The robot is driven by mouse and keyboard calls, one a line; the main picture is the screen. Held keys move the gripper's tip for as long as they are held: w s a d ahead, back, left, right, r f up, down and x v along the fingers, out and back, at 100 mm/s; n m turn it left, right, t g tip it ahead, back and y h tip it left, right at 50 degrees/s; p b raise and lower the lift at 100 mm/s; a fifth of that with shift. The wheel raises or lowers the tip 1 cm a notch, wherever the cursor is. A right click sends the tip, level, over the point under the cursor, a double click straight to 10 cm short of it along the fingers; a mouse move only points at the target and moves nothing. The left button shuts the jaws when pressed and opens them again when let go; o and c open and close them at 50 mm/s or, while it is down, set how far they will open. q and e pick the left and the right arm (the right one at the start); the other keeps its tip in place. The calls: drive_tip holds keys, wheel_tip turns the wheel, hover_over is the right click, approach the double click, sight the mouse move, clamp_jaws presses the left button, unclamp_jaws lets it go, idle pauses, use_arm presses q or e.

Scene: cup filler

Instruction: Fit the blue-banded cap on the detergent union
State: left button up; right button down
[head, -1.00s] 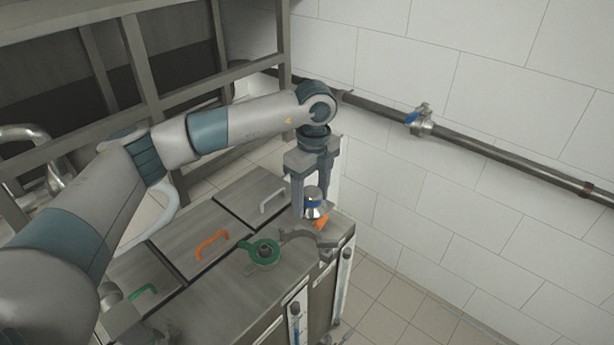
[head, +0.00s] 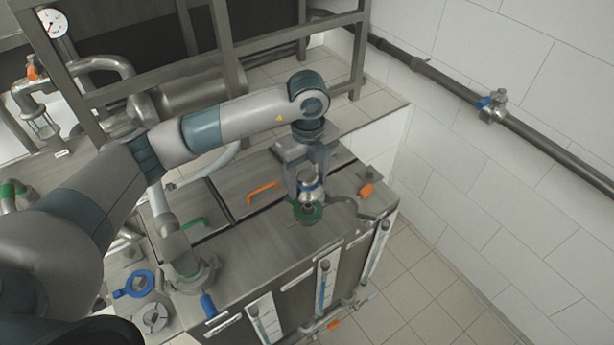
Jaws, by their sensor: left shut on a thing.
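My left gripper (head: 308,192) points down over the steel cabinet top, shut on a small silver cap with a blue band (head: 310,184). The cap is upright between the fingers, which hide part of it. A green ring-shaped piece (head: 307,217) lies directly under the cap; I cannot tell whether they touch. I cannot tell for sure which fitting is the detergent union. A steel pipe fitting (head: 183,268) with a blue handle (head: 208,305) stands at the cabinet's left end. My right gripper is not in view.
A grey hook-shaped spanner (head: 362,208) and an orange piece (head: 367,190) lie right of the gripper. Orange (head: 263,191) and green (head: 196,222) lid handles stand up behind. A blue ring (head: 134,285) lies at lower left. The cabinet's front middle top (head: 260,255) is clear.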

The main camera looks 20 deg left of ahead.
sight(308, 205)
use_arm(q)
drive_tip(key=shift+f, duration=0.15)
drive_tip(key=shift+f+b, duration=1.1)
drive_tip(key=shift+f, duration=0.8)
drive_tip(key=shift+f+b, duration=1.45)
drive_tip(key=shift+f, duration=0.15)
drive_tip(key=o, duration=1.4)
drive_tip(key=shift+r, duration=0.15)
